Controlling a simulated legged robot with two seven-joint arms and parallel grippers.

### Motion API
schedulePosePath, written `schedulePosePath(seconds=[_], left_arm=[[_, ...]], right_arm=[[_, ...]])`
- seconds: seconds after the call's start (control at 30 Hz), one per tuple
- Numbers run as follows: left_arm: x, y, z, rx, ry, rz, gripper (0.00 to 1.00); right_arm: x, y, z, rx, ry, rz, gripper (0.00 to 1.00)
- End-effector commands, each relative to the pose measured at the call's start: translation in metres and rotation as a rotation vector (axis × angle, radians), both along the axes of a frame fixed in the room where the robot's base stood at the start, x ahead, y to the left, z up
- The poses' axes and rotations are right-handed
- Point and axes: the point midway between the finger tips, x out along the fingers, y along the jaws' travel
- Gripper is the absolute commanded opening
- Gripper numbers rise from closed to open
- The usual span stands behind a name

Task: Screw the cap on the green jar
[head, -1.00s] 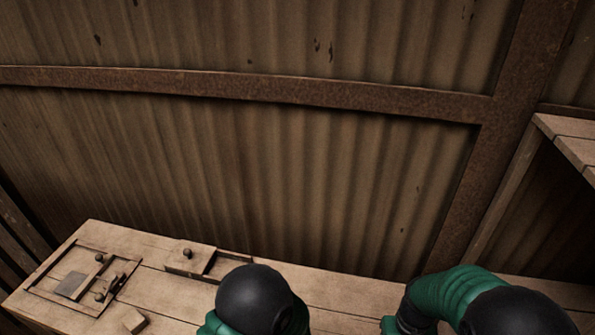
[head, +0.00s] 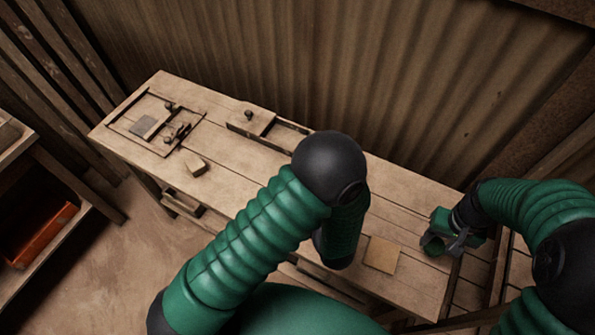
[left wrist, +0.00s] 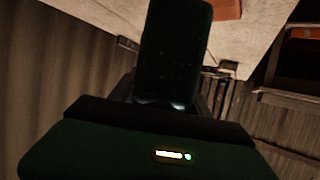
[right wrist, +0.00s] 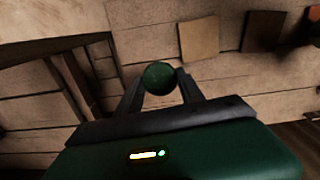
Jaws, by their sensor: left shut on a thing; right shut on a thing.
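My right gripper (head: 445,243) is over the right end of the workbench. In the right wrist view it (right wrist: 160,85) is shut on a small round green thing (right wrist: 158,76), seen end-on, which looks like the cap. My left gripper (left wrist: 170,100) is shut on a tall dark green thing (left wrist: 176,48), which looks like the green jar. The two held things are apart.
The wooden workbench (head: 235,187) carries a framed tile press (head: 155,130) at its left end, a sliding-lid box (head: 252,120), a small block (head: 195,163) and a flat tan tile (head: 382,254). A corrugated wall stands behind. A shelf with an orange bin (head: 40,235) is at the left.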

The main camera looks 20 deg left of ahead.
Motion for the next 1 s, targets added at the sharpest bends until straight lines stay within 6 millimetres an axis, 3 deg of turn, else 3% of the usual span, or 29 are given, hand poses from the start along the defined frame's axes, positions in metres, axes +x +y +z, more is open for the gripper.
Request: schedulePosePath(seconds=[0.7, 1.0], left_arm=[[0.123, -0.063, 0.015, 0.002, -0.004, -0.491, 0.00], [0.149, -0.078, 0.018, 0.003, -0.003, -0.598, 0.00]], right_arm=[[0.000, 0.000, 0.000, 0.000, 0.000, 0.000, 0.02], [0.000, 0.000, 0.000, 0.000, 0.000, 0.000, 0.02]])
